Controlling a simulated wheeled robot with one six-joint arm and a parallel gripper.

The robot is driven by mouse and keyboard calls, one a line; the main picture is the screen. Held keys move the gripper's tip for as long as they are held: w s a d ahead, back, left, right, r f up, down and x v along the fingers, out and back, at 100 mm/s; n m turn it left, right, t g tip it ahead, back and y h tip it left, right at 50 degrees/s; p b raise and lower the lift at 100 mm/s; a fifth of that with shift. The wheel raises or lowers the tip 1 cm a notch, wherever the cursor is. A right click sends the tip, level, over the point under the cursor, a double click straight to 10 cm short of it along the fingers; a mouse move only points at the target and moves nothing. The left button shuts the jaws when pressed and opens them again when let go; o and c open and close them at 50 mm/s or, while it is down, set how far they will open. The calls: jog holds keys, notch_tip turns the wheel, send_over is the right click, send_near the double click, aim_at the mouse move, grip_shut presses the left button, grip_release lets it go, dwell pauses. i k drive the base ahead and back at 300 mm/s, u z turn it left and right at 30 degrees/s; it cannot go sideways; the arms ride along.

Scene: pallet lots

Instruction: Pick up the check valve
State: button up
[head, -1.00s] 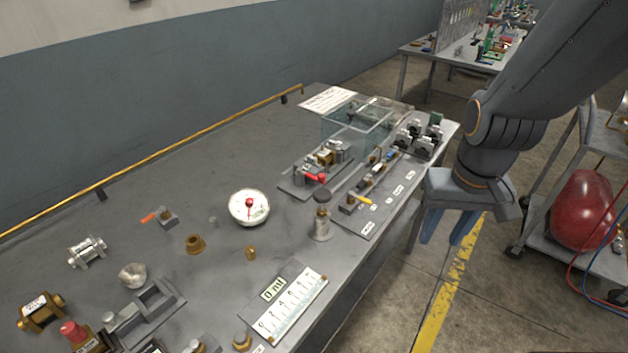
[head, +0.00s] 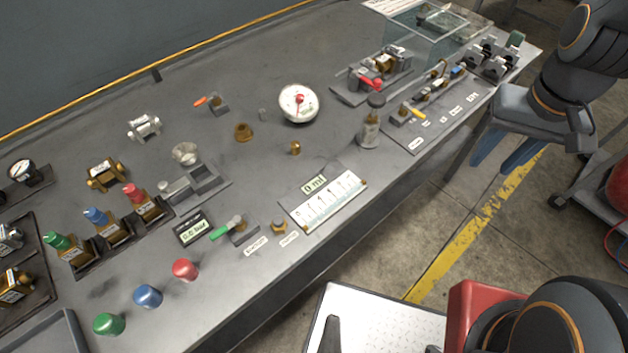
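Two valve-like fittings lie on the left part of the grey workbench (head: 215,75). One is a silver cylindrical fitting (head: 144,127) with end flanges, and the other is a brass fitting (head: 105,174) with a white label. The label is too small to read, so I cannot tell which is the check valve. My gripper (head: 506,158) hangs past the bench's front edge at the right, far from both. Its two blue fingers are apart with nothing between them.
Red, blue and green capped valves (head: 146,203) stand at the left, with loose caps (head: 148,296) in front. The bench's back middle is clear.

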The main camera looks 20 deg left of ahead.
aim_at(386, 63)
jog(key=z, duration=0.35)
jog(key=k, duration=0.45)
jog(key=z, duration=0.95)
jog(key=i, duration=0.75)
jog(key=u, duration=1.4)
jog(key=i, duration=0.95)
jog(key=u, duration=0.2)
